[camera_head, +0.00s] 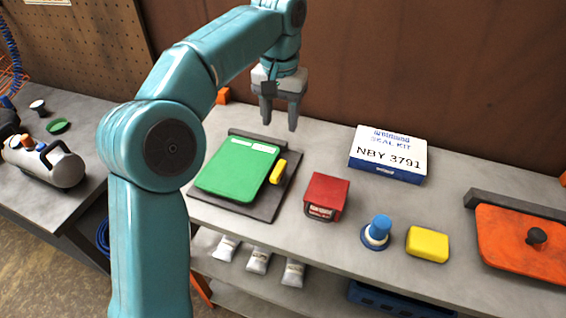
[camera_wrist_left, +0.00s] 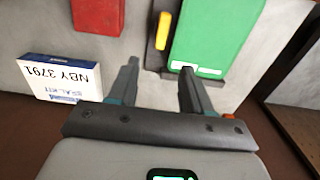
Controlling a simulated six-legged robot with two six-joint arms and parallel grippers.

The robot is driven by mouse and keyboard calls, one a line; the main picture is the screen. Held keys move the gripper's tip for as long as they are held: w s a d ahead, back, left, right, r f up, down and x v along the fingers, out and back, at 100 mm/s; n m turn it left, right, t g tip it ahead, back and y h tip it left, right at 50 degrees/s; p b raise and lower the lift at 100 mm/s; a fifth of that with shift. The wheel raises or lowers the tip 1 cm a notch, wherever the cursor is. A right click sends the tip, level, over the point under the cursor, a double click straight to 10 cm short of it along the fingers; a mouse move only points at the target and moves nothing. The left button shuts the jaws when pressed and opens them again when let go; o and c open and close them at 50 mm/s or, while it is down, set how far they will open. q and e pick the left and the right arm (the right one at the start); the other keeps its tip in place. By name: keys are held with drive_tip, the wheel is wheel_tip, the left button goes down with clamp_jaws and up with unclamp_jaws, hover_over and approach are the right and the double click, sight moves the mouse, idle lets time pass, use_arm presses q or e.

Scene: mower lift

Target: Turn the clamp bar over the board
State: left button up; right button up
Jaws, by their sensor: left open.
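The green board (camera_head: 238,172) lies on a dark base plate (camera_head: 266,210) on the workbench. The yellow clamp bar (camera_head: 278,171) sits at the board's right edge, pointing along that edge and not across the board. My left gripper (camera_head: 280,118) is open and empty, above and behind the board. In the left wrist view the fingers (camera_wrist_left: 160,85) point towards the clamp bar (camera_wrist_left: 163,31) and the green board (camera_wrist_left: 215,38), with a gap between them and the bar. My right gripper is not in view.
Right of the plate stand a red box (camera_head: 326,195), a white and blue seal kit box (camera_head: 387,155), a blue-topped item (camera_head: 378,232), a yellow block (camera_head: 427,244) and an orange panel (camera_head: 522,246). White tubes (camera_head: 258,261) lie on the shelf below. Bare bench lies between them.

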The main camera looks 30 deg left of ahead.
sight(278, 169)
use_arm(q)
drive_tip(key=f, duration=0.4)
drive_tip(key=f+b, duration=0.1)
drive_tip(key=f, duration=0.3)
drive_tip(key=s+f, duration=0.1)
drive_tip(key=f, duration=0.3)
drive_tip(key=shift+a+f, duration=0.15)
drive_tip(key=shift+f, duration=0.2)
drive_tip(key=shift+a+f+b, duration=0.1)
drive_tip(key=shift+f+b, duration=0.2)
drive_tip(key=shift+f, duration=0.1)
drive_tip(key=shift+w+f, duration=0.35)
drive_tip(key=shift+f, duration=0.05)
drive_tip(key=shift+s+r, duration=0.1)
drive_tip(key=shift+s, duration=0.05)
drive_tip(key=c, duration=0.3)
clamp_jaws()
